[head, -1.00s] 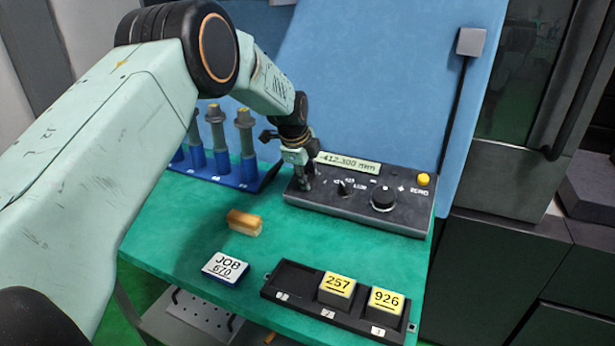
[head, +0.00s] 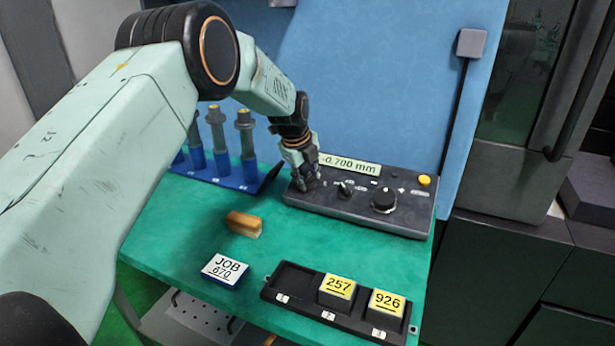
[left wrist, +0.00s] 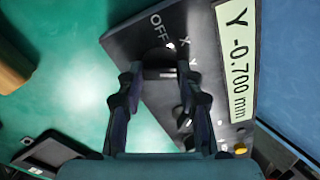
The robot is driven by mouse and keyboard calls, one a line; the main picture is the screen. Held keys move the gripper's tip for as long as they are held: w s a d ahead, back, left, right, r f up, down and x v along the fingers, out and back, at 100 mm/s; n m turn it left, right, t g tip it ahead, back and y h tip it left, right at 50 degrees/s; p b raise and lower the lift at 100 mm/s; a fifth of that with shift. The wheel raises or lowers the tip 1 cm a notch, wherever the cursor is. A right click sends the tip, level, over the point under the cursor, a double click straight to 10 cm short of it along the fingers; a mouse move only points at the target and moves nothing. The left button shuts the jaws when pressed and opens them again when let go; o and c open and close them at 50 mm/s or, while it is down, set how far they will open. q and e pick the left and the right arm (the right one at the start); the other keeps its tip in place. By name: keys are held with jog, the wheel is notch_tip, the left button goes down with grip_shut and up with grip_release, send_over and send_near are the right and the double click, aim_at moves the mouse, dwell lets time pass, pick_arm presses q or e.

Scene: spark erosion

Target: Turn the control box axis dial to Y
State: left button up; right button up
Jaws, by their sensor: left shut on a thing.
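The control box (head: 340,212) is dark grey and stands at the back of the green bench. Its display (head: 349,167) reads -0.700 mm; in the left wrist view the display (left wrist: 236,62) shows Y -0.700 mm. My left gripper (head: 307,184) is down at the left end of the box, shut on the axis dial (left wrist: 160,62). The dial is dark and round, with OFF, X and further labels around it; its lower part lies between the fingers (left wrist: 158,85). In the head view the gripper hides the dial. My right gripper is not in view.
A smaller knob (head: 345,189), a large knob (head: 384,200) and a yellow button (head: 424,180) sit on the box. A blue rack (head: 222,174) holds grey-topped holders. A tan block (head: 244,224), JOB card (head: 225,268) and black tray (head: 283,283) with two yellow-topped blocks lie in front.

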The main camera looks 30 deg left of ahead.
pick_arm(q)
jog(key=shift+r, duration=0.1)
jog(key=o, duration=1.1)
jog(key=shift+o, duration=0.2)
jog(key=v, duration=1.2)
